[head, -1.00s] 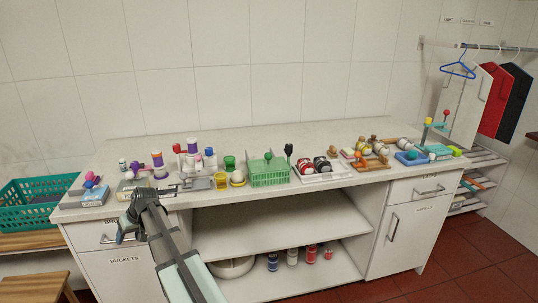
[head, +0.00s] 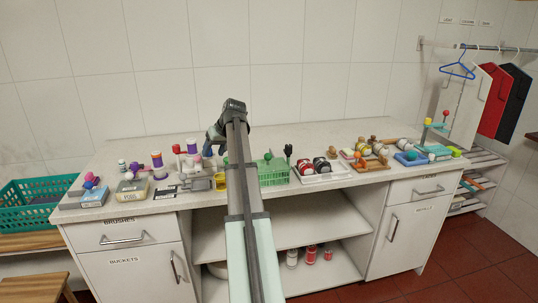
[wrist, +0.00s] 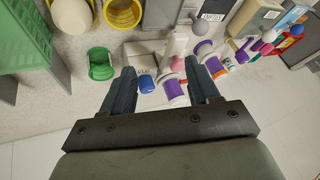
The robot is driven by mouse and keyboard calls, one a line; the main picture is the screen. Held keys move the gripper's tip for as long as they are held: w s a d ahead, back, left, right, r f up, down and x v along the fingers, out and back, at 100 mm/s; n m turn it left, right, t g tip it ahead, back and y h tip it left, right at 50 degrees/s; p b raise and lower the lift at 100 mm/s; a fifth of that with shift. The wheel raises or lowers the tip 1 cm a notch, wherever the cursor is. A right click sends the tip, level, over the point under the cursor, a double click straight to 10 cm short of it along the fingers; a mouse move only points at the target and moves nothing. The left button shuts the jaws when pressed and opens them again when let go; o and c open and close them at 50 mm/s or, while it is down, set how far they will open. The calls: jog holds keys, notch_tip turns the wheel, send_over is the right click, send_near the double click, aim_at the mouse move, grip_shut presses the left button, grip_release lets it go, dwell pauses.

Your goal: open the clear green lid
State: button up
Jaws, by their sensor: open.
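A see-through green box (head: 273,175) with a ribbed front stands near the middle of the counter. A green ball (head: 268,156) shows at its top; I cannot make out the lid apart from the box. Part of the green box (wrist: 28,45) also shows at the upper left of the wrist view. My gripper (head: 213,140) is above the counter, to the left of the box and farther back. In the wrist view my gripper (wrist: 160,82) is open, with nothing between its fingers.
Black-and-red rolls (head: 313,165) in a white tray stand right of the box. My arm hides items left of the box. The back of the counter is mostly clear.

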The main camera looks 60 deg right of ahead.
jog(key=s+d+r+m, duration=0.1)
jog(key=s+d+r, duration=0.3)
jog(key=s+d, duration=0.6)
jog(key=m+g+h, duration=0.1)
send_near(268, 159)
jog(key=x, duration=0.3)
jog(key=d+x, duration=0.1)
jog(key=x, duration=0.1)
jog(key=w+x, duration=0.1)
jog(key=x, duration=0.2)
jog(key=shift+w+d, duration=0.2)
jog(key=shift+d, duration=0.05)
jog(key=shift+c, duration=0.3)
grip_shut()
